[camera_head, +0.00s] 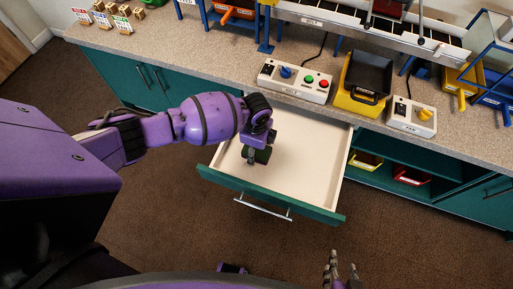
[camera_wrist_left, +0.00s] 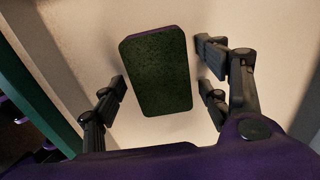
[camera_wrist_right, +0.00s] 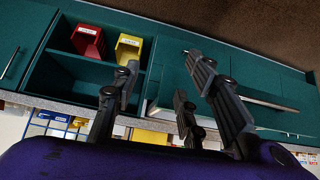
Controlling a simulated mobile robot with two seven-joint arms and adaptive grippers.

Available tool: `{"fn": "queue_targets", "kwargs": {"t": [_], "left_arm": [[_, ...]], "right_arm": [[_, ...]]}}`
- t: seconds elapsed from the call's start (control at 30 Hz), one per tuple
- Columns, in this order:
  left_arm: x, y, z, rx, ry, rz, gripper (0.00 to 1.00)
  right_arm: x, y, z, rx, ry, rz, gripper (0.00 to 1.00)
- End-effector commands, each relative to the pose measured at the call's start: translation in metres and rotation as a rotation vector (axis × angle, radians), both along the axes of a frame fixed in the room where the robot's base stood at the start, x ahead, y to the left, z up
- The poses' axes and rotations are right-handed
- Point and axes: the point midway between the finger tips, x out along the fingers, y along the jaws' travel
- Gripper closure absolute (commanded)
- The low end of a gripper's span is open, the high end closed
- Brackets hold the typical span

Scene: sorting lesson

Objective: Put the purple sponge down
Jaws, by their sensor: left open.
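The purple sponge (camera_wrist_left: 159,72) shows a dark green face and a thin purple edge in the left wrist view. It is inside the open drawer (camera_head: 305,150), over the pale drawer floor. In the head view it is a small dark block (camera_head: 263,156), partly hidden by my left gripper (camera_head: 256,150). My left gripper is open, its fingers (camera_wrist_left: 164,80) on either side of the sponge with small gaps. I cannot tell whether the sponge lies fully flat on the floor. My right gripper (camera_head: 340,272) is open and empty, low in front of the cabinet; its fingers also show in the right wrist view (camera_wrist_right: 160,85).
The drawer front (camera_head: 270,197) with its handle is pulled out. On the counter above stand a button box (camera_head: 295,82), a yellow bin (camera_head: 362,85) and a knob box (camera_head: 411,117). Open shelves with yellow (camera_head: 365,161) and red (camera_head: 411,176) bins lie right of the drawer.

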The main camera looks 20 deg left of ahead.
Motion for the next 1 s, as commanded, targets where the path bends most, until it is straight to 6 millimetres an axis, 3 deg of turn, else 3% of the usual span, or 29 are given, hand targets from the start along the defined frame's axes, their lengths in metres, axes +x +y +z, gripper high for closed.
{"fn": "queue_targets", "kwargs": {"t": [0.13, 0.27, 0.7, 1.0], "left_arm": [[0.001, 0.0, 0.004, 0.0, -0.002, 0.0, 0.32], [0.002, 0.001, 0.02, 0.0, -0.003, 0.0, 0.32], [0.001, 0.0, 0.108, 0.0, -0.003, -0.001, 0.32], [-0.001, 0.0, 0.124, 0.0, 0.001, 0.0, 0.32]], "right_arm": [[-0.003, -0.001, 0.001, -0.001, 0.005, -0.002, 0.6], [-0.001, -0.001, 0.004, 0.0, 0.0, -0.004, 0.6], [0.01, 0.001, 0.019, 0.006, -0.025, -0.003, 0.6], [0.009, 0.002, 0.019, 0.006, -0.021, 0.002, 0.6]]}}
